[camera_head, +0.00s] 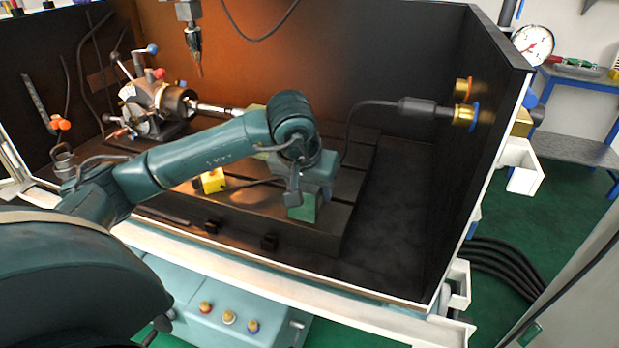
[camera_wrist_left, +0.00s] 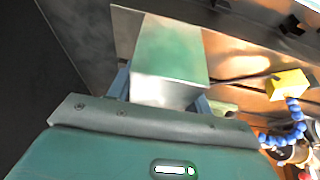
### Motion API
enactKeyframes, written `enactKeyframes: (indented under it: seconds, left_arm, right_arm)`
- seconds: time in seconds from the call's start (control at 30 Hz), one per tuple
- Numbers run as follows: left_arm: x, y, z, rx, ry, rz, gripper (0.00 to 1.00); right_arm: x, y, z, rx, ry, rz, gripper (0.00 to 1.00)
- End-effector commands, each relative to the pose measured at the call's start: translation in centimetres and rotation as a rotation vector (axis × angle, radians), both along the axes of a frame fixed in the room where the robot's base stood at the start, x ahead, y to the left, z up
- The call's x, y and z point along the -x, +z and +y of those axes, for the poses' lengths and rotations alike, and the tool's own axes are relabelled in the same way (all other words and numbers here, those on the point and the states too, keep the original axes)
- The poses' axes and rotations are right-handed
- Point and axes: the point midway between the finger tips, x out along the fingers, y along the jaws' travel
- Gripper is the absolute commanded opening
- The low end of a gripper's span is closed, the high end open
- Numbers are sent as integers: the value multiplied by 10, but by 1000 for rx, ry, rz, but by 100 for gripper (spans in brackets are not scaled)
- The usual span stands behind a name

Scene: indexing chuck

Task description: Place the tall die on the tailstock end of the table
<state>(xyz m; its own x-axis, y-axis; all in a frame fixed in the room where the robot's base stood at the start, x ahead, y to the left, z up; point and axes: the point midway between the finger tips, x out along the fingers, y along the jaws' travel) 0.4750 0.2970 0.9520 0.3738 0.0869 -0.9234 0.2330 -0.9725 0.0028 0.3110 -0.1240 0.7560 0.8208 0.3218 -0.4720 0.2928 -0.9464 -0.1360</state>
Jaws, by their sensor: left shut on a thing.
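My left gripper (camera_head: 302,192) is over the right end of the slotted machine table (camera_head: 345,190), pointing down. It is shut on a green block (camera_head: 303,209), which appears to be the tall die. In the left wrist view the block (camera_wrist_left: 170,62) has a green face and a pale metal face, between the fingers of my gripper (camera_wrist_left: 165,95). I cannot tell whether its underside touches the table. The tailstock is mostly hidden behind my arm. The indexing chuck (camera_head: 172,102) stands at the table's left end. My right gripper is not in view.
A yellow block (camera_head: 213,181) sits on the table left of my gripper; it also shows in the left wrist view (camera_wrist_left: 287,84). A black cable (camera_head: 372,105) runs to the enclosure's right wall (camera_head: 480,150). The dark floor right of the table (camera_head: 395,225) is clear.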

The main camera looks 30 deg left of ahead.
Motion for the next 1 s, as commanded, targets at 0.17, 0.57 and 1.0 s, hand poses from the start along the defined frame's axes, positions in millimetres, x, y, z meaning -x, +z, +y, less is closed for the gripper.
enactKeyframes:
  seconds: [0.17, 0.57, 1.0]
  left_arm:
    - [0, -19, 0, 1, 1, -2, 0]
    - [-1, -32, 0, 1, 1, -7, 0]
    - [0, -37, 0, 0, 0, 1, 72]
  right_arm:
    - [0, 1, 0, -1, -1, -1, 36]
    - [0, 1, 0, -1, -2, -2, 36]
    - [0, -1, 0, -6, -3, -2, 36]
